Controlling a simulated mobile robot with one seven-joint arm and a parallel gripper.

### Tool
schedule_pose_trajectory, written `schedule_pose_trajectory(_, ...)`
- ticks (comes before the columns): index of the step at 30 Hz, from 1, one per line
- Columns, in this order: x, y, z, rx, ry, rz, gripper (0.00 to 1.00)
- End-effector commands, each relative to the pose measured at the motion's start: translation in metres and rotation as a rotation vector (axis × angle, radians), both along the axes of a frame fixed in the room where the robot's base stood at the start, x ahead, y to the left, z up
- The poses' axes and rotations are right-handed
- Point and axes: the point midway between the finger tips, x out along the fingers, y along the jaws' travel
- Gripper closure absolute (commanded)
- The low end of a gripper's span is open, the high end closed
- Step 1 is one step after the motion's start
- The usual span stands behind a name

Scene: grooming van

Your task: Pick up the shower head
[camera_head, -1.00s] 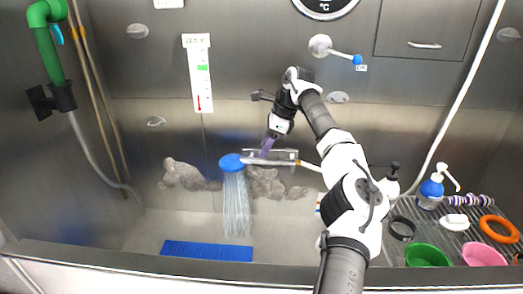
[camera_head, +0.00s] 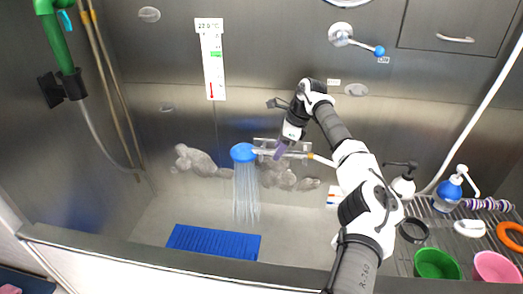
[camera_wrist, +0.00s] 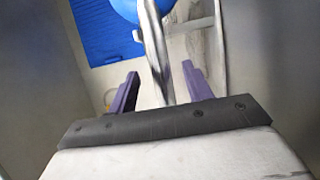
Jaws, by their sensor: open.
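The shower head (camera_head: 243,153) has a blue round head and a pale metallic handle, and water sprays down from it. It rests at a clear wall holder (camera_head: 298,147) on the back wall of the tub. My gripper (camera_head: 279,153) is at the handle, just right of the blue head. In the wrist view, the shower head's handle (camera_wrist: 154,45) runs between the two purple fingers of my gripper (camera_wrist: 161,88), which are open with a gap on each side. The blue head (camera_wrist: 140,8) is cut off at the top edge.
A blue mat (camera_head: 213,242) lies on the tub floor. The tub's front rim (camera_head: 150,266) crosses below. At right, a rack holds a green bowl (camera_head: 436,263), a pink bowl (camera_head: 497,267), a black ring (camera_head: 413,230) and pump bottles (camera_head: 448,190). A mixer lever (camera_head: 342,35) is above.

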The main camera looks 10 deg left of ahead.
Motion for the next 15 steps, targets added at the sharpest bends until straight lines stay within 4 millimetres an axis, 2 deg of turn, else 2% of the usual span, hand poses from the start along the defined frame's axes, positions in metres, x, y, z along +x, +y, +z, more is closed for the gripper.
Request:
schedule_pose_trajectory(6, 0.0002, 0.0004, -0.0013, 0.000, -0.001, 0.000, 0.50)
schedule_pose_trajectory(15, 0.0002, 0.0003, -0.0011, 0.000, -0.001, 0.000, 0.89)
